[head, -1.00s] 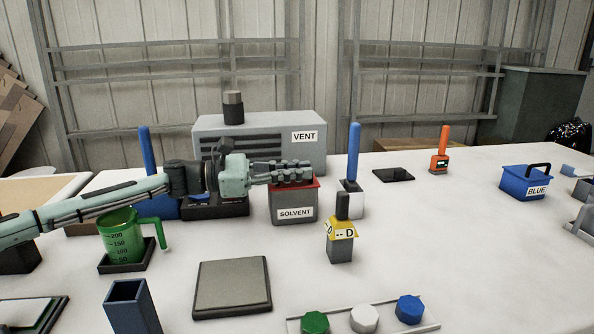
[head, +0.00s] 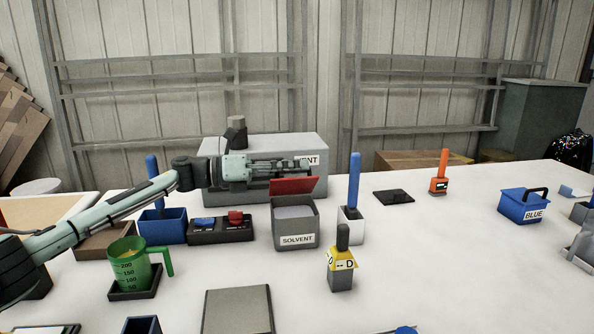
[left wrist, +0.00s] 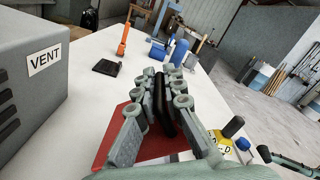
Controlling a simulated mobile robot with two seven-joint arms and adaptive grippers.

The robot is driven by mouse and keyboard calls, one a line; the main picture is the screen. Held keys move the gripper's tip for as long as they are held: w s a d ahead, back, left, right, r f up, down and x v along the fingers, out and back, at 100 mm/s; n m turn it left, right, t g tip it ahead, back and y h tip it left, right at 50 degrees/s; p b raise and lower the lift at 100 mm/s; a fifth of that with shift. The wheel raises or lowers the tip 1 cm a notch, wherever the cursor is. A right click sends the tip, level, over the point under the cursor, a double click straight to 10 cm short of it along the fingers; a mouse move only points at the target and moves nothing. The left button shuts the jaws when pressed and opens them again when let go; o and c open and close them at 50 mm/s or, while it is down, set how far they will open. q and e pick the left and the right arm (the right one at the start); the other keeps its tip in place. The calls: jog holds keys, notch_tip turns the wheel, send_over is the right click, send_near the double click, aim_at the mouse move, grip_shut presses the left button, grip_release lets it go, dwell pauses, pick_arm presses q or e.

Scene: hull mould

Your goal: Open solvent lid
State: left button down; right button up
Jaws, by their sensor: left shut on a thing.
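The grey solvent box (head: 296,240) stands mid-table with its label facing me. Its red lid (head: 294,186) is raised and tilted up at the back edge, so the box mouth shows open with a pale grey inside. My left gripper (head: 300,164) is above the lid. In the left wrist view, the left gripper (left wrist: 166,90) is shut on the lid's black handle (left wrist: 160,98), with the red lid (left wrist: 118,140) below the fingers. My right gripper is not in view.
The vent unit (head: 310,143) stands behind the box. A white holder (head: 350,228) with a blue-handled tool is close on the right, and a yellow-tagged block (head: 341,275) stands in front of it.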

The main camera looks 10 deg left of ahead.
pick_arm(q)
jog(key=w+n, duration=0.1)
jog(key=w+a+r+n, duration=0.1)
jog(key=n, duration=0.1)
jog(key=shift+w+p, duration=0.2)
jog(key=shift+p, duration=0.1)
jog(key=shift+w+a+n, duration=0.3)
jog(key=shift+w+n, duration=0.35)
jog(key=shift+n, duration=0.25)
jog(key=shift+w+a+f+n+b, duration=0.25)
jog(key=shift+w+n+b, duration=0.2)
jog(key=shift+w+n, duration=0.15)
jog(key=shift+w+a+f+n+b, duration=0.1)
jog(key=shift+w+a+n+b, duration=0.25)
jog(key=shift+w+n, duration=0.25)
jog(key=shift+w+a+f+n+b, duration=0.2)
jog(key=shift+w+n+b, duration=0.3)
jog(key=shift+w, duration=0.1)
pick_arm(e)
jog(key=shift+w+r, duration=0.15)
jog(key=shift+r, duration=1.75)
pick_arm(q)
jog(key=c, duration=1.6)
grip_release()
jog(key=shift+f, duration=0.1)
jog(key=shift+c, duration=0.2)
